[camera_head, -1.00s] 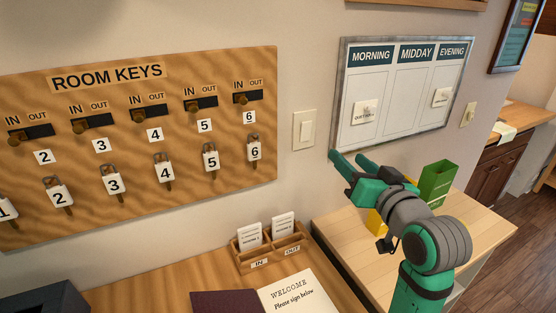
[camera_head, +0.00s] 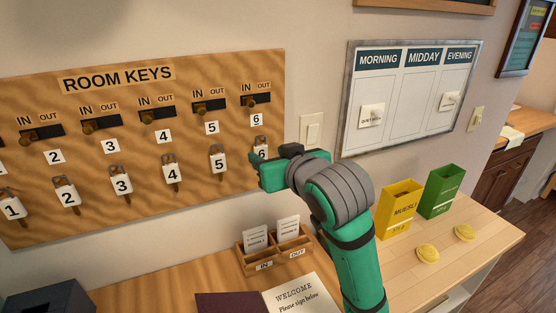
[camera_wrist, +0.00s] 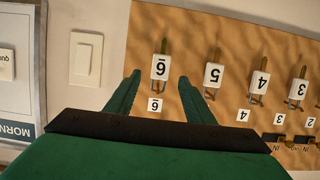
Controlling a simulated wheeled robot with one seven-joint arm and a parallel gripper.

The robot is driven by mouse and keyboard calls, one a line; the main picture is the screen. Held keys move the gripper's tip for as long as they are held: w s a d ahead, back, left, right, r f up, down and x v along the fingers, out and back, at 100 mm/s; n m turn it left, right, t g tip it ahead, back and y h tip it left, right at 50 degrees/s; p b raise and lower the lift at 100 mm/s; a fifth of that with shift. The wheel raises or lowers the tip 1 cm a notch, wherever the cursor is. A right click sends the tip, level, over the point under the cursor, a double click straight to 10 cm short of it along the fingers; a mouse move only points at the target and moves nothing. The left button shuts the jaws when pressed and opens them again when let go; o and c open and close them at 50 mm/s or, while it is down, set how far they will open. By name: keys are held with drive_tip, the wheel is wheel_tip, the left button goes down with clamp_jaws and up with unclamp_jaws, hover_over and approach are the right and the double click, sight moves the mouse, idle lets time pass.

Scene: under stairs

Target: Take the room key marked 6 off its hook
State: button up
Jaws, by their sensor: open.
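The key marked 6 (camera_head: 261,150) hangs on its hook at the right end of the wooden key board (camera_head: 120,215). My gripper partly covers it in the head view. In the wrist view, which is upside down, the white tag of key 6 (camera_wrist: 161,67) shows just beyond the fingertips, between their lines. My gripper (camera_wrist: 158,82) is open and empty, its two green fingers pointing at the board. In the head view my gripper (camera_head: 258,170) is in front of the lower right of the board. I cannot tell whether a finger touches the tag.
Key 5 (camera_head: 218,163) hangs close to the left of key 6. A light switch (camera_head: 311,128) is on the wall to the right. Below stand a wooden IN/OUT card holder (camera_head: 275,249) and an open welcome book (camera_head: 298,298). Yellow (camera_head: 400,208) and green (camera_head: 440,191) boxes stand right.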

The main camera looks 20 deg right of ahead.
sight(262, 151)
drive_tip(key=shift+x, duration=2)
clamp_jaws()
